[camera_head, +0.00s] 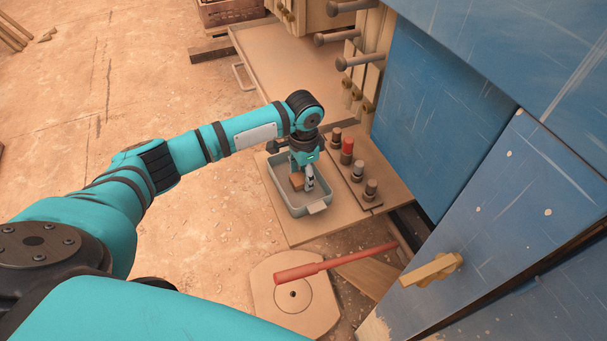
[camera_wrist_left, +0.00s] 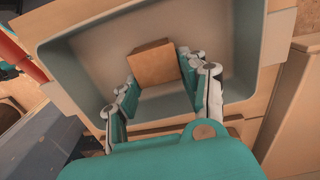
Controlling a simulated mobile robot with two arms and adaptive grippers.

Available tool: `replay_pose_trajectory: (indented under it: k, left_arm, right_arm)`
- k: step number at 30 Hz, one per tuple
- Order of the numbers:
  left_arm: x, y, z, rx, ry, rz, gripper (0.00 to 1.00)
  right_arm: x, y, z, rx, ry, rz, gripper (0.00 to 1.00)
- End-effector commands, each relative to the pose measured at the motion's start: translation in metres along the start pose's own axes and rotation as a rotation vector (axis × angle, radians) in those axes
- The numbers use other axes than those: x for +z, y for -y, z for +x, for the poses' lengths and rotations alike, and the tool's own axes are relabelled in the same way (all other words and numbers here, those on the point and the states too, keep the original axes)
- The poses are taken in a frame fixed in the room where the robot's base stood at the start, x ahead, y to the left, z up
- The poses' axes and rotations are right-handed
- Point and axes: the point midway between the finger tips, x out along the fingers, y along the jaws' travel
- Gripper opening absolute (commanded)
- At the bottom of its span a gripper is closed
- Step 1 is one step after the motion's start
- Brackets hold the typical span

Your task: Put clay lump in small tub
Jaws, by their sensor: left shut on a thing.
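The clay lump (camera_wrist_left: 154,64) is a brown block between the fingers of my left gripper (camera_wrist_left: 158,88). In the head view the lump (camera_head: 297,181) shows partly beside my left gripper (camera_head: 303,183), which points down into the small tub. The small tub (camera_head: 314,209) is a grey rectangular tub standing on a tan board. Its wall (camera_wrist_left: 62,72) surrounds the lump in the left wrist view. My left gripper is shut on the lump inside the outline of the tub. Whether the lump touches the tub floor I cannot tell. My right gripper is not in view.
A rack with several dark, grey and red-topped pegs (camera_head: 347,150) stands right of the tub. A red bar (camera_head: 322,266) lies in front, over a tan round-holed plate (camera_head: 290,300). Blue panels (camera_head: 440,110) rise on the right. The floor at left is open.

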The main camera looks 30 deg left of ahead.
Motion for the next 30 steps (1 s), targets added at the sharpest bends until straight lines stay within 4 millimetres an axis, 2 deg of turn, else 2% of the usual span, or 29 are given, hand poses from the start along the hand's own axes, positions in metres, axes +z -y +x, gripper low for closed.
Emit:
replay_pose_trajectory:
  k: [4,11,12,17,26,30]
  left_arm:
    - [0.000,0.000,0.002,-0.001,-0.001,0.001,0.05]
    - [0.000,0.000,0.004,0.000,0.000,0.000,0.05]
    - [0.000,0.000,0.004,-0.001,-0.001,-0.001,0.47]
    - [0.000,0.000,0.004,-0.001,-0.001,0.000,0.66]
    - [0.000,0.000,0.002,-0.001,-0.001,0.000,0.66]
    - [-0.001,0.000,-0.014,-0.001,-0.004,0.000,0.66]
  right_arm:
    - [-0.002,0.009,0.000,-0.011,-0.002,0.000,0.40]
    - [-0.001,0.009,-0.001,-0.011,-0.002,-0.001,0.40]
    - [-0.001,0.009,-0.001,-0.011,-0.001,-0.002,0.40]
    - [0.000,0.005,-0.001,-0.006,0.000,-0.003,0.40]
    - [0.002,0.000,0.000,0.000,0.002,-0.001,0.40]
    - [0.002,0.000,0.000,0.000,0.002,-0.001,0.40]
